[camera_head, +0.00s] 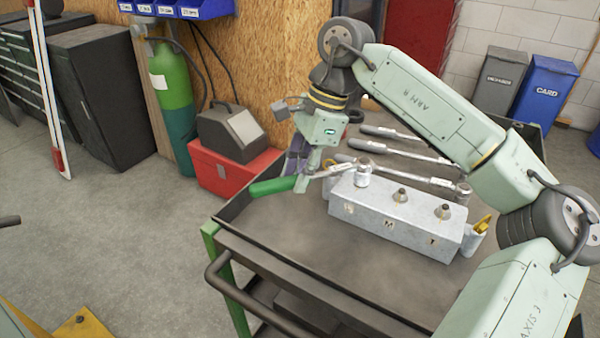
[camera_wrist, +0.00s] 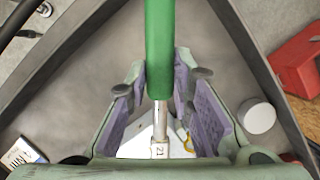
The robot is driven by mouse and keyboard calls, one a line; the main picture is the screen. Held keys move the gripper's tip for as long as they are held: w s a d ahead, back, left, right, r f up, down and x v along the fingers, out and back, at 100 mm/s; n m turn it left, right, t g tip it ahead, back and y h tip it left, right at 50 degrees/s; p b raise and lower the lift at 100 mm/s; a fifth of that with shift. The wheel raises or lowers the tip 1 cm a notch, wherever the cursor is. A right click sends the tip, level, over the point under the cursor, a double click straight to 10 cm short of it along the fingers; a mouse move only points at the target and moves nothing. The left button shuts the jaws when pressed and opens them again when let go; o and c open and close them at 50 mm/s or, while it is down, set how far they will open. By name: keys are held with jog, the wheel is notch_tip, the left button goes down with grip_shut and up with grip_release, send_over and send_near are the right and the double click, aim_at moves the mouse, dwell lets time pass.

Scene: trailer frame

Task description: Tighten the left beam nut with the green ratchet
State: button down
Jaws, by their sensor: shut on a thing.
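The green ratchet (camera_head: 272,187) lies roughly level over the cart, its green handle pointing left and its metal head end over the left end of the grey beam (camera_head: 385,226). A silver socket (camera_head: 363,177) stands upright there and hides the left nut. The middle nut (camera_head: 401,195) and right nut (camera_head: 443,211) are bare on the beam's top. My gripper (camera_head: 303,183) points down and is shut on the ratchet near where handle meets shaft. In the wrist view the green handle (camera_wrist: 159,45) and metal shaft run between my purple-padded fingers (camera_wrist: 160,95).
Several long-handled wrenches (camera_head: 395,132) lie behind the beam on the dark cart top (camera_head: 330,257). A yellow-tipped item (camera_head: 483,224) stands at the beam's right end. A red toolbox (camera_head: 225,174) is beyond the cart's left rim. The cart top in front of the beam is clear.

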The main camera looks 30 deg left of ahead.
jog(key=shift+r, duration=0.25)
jog(key=shift+r, duration=0.25)
jog(key=shift+r+p, duration=0.1)
jog(key=shift+p, duration=0.2)
jog(key=shift+r, duration=0.3)
jog(key=shift+r+p, duration=0.4)
jog(key=shift+p, duration=0.05)
dwell(0.5)
jog(key=shift+r+p, duration=1.4)
jog(key=shift+r, duration=0.55)
jog(key=shift+f, duration=0.1)
